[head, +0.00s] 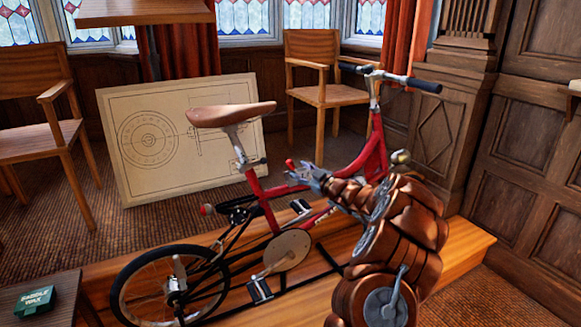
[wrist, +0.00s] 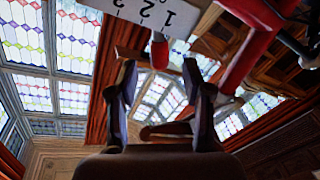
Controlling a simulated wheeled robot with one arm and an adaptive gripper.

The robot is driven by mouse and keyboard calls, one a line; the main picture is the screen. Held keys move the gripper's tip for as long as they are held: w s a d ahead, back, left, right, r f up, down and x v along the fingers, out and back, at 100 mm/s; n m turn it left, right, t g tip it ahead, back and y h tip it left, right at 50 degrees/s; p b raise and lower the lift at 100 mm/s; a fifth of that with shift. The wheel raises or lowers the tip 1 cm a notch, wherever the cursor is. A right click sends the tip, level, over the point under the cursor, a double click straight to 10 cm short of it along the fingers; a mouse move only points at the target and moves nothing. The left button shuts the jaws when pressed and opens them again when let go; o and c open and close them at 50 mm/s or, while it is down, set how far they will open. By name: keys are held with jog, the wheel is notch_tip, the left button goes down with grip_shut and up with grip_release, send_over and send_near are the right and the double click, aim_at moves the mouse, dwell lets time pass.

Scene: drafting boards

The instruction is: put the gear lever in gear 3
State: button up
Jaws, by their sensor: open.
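A red bicycle (head: 262,195) with a brown saddle stands on a wooden platform. The gear lever shows as a small red knob (head: 290,163) near the bicycle's middle; it also shows in the wrist view (wrist: 159,52), just beyond the gap between my fingertips. My gripper (head: 300,174) is open and empty, right beside the knob. I cannot tell which gear the lever is in.
The bicycle's red tubes (wrist: 250,50) pass close to the right of my fingers. A drawing board (head: 150,140) leans behind the bicycle. Wooden chairs (head: 325,95) stand at the back. A small table with a green box (head: 35,301) is at lower left.

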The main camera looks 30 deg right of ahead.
aim_at(293, 166)
jog(key=shift+w+a, duration=0.2)
jog(key=shift+w, duration=1.35)
jog(key=shift+w+a, duration=0.2)
jog(key=shift+w, duration=1.3)
grip_shut()
